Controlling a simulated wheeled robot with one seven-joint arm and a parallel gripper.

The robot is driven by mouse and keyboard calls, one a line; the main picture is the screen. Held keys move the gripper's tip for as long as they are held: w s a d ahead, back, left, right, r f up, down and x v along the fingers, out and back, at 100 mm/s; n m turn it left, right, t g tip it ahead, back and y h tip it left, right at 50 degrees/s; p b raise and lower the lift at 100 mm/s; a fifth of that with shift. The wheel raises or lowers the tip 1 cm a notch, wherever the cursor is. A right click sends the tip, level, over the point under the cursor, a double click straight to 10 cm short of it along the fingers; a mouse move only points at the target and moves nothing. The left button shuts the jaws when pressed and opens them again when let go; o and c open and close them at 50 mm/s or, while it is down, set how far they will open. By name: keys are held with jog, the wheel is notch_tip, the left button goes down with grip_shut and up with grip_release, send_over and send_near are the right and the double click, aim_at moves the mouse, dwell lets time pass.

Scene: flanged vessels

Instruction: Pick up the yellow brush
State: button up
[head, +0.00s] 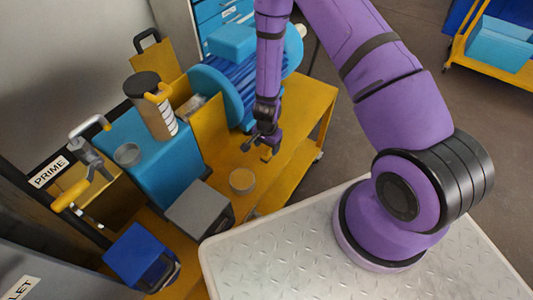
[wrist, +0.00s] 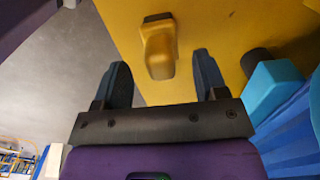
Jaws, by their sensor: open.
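A small yellow block-like piece, which looks like the yellow brush (wrist: 158,52), shows in the wrist view between and just beyond my fingertips. It has a darker narrow end, and no bristles can be made out. In the head view it is a small yellow piece (head: 266,154) just below my gripper (head: 262,143), over the yellow bench. My gripper is open in the wrist view (wrist: 162,72), one finger on each side of the piece with gaps visible. I cannot tell how far the fingertips reach down along it.
The yellow bench top (head: 292,178) is partly clear around it. A round tan disc (head: 242,181) and a grey box (head: 200,208) stand nearby. A blue flanged reel (head: 217,92) is close behind my gripper. A blue block (head: 150,155) bears a striped canister (head: 152,107).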

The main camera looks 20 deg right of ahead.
aim_at(267, 153)
jog(key=shift+a+f, duration=0.1)
jog(key=shift+f, duration=2.2)
jog(key=c, duration=1)
